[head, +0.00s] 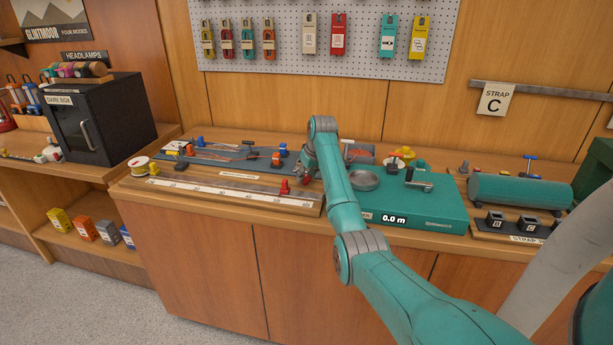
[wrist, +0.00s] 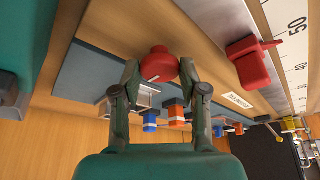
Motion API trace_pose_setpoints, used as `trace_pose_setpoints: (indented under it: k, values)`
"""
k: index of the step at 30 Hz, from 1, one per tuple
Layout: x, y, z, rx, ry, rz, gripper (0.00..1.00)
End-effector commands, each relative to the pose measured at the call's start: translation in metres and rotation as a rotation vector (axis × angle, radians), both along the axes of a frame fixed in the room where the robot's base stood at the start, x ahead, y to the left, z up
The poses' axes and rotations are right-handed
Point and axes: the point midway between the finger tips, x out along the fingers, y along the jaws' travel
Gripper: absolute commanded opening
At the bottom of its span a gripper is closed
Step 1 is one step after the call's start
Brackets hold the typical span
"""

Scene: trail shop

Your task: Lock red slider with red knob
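A red knob (wrist: 159,64) with a small white mark sits between the two fingertips of my gripper (wrist: 160,72) in the wrist view. The fingers angle inward and appear to press on its two sides. In the head view my gripper (head: 304,172) is beside the right end of the ruler, mostly hidden by my arm. The red slider (wrist: 249,62) stands on the ruler rail near the 50 mark, apart from my gripper and the knob. It also shows in the head view (head: 285,187). The ruler (head: 222,192) runs along the counter's front.
A grey-blue plate (wrist: 82,75) with blue and orange parts lies behind the knob. A teal scale box (head: 432,208) reading 0.0 m stands right of my gripper. A teal cylinder (head: 512,191) is farther right. A black box (head: 98,118) stands at left.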

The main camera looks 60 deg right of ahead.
Motion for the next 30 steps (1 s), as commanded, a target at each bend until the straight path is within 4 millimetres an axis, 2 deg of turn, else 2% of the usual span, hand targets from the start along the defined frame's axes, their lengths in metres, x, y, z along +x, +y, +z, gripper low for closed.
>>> trace_pose_setpoints:
  k: [1,2,3,14,20,30]
  values:
    - [0.0,0.0001,-0.0001,0.0,0.0,0.0,0.17]
    - [0.0,0.0001,-0.0001,0.0,0.0,0.0,0.1]
    - [0.0,0.0001,-0.0001,0.0,0.0,0.0,0.08]
    - [0.0002,0.0009,-0.0009,0.0,0.001,-0.054,0.08]
    - [0.0006,0.0019,-0.0007,0.001,0.001,-0.175,0.08]
    - [0.0026,0.0037,-0.0005,0.0,0.001,-0.488,0.08]
